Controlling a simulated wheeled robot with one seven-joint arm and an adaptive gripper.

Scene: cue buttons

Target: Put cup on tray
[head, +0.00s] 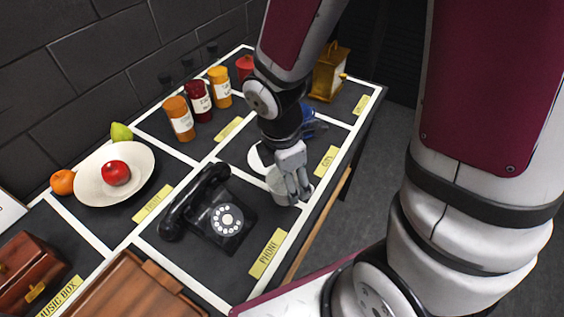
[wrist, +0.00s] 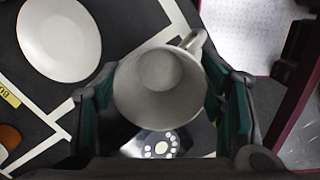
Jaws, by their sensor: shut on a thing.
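The pale grey cup (head: 279,187) is in my gripper (head: 297,187), partly hidden by the fingers in the head view. The wrist view shows the cup (wrist: 160,85) from above, empty and mouth toward the camera, its handle at the upper right. My gripper (wrist: 160,108) is shut on the cup, with a green-padded finger on each side. The cup appears close to the white dividing line beside the phone; its exact height above the table is hard to judge. A brown wooden tray (head: 133,287) lies at the bottom left of the head view, cut off by the frame edge.
The black phone (head: 222,215) stands between the cup and the tray. A white saucer (wrist: 59,38) lies beside the cup. A plate (head: 95,196) holds a red apple. Several jars (head: 198,100) and a brass lantern (head: 329,72) stand farther back.

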